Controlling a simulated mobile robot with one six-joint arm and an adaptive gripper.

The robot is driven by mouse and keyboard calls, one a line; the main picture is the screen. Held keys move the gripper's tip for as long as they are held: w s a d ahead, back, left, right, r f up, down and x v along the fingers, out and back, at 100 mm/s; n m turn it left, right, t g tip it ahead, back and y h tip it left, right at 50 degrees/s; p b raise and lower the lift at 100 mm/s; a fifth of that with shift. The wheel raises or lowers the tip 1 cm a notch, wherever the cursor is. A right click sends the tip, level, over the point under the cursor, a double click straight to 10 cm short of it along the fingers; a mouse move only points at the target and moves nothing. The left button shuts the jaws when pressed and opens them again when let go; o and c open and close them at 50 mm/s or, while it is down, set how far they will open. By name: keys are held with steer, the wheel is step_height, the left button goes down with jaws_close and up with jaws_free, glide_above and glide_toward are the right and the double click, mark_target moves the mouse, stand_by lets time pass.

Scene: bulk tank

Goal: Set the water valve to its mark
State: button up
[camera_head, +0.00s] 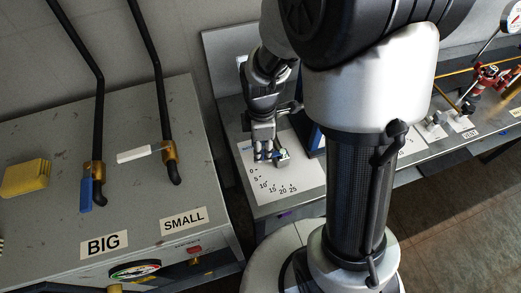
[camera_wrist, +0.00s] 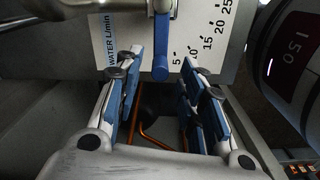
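The water valve's white scale plate (camera_wrist: 205,30) reads "WATER L/min" with figures from 5 to 25 in the wrist view. Its blue lever (camera_wrist: 160,55) hangs toward my gripper, just left of the 5; the 0 does not show there. My gripper (camera_wrist: 160,72) is open, with the lever's end between its blue-padded fingertips and gaps on both sides. In the head view my gripper (camera_head: 266,158) is low over the plate (camera_head: 290,185), where the figures 0 to 25 show. It hides most of the valve. I cannot make out which figure is specially marked.
A dark round device reading 150 (camera_wrist: 292,58) is close on the right in the wrist view. At left, a grey cabinet holds a blue-handled BIG valve (camera_head: 86,195), a white-handled SMALL valve (camera_head: 140,154) and a yellow sponge (camera_head: 25,178). A red valve (camera_head: 490,77) stands far right.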

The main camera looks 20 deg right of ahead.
steer(key=shift+f, duration=1.2)
steer(key=shift+c, duration=0.3)
jaws_close()
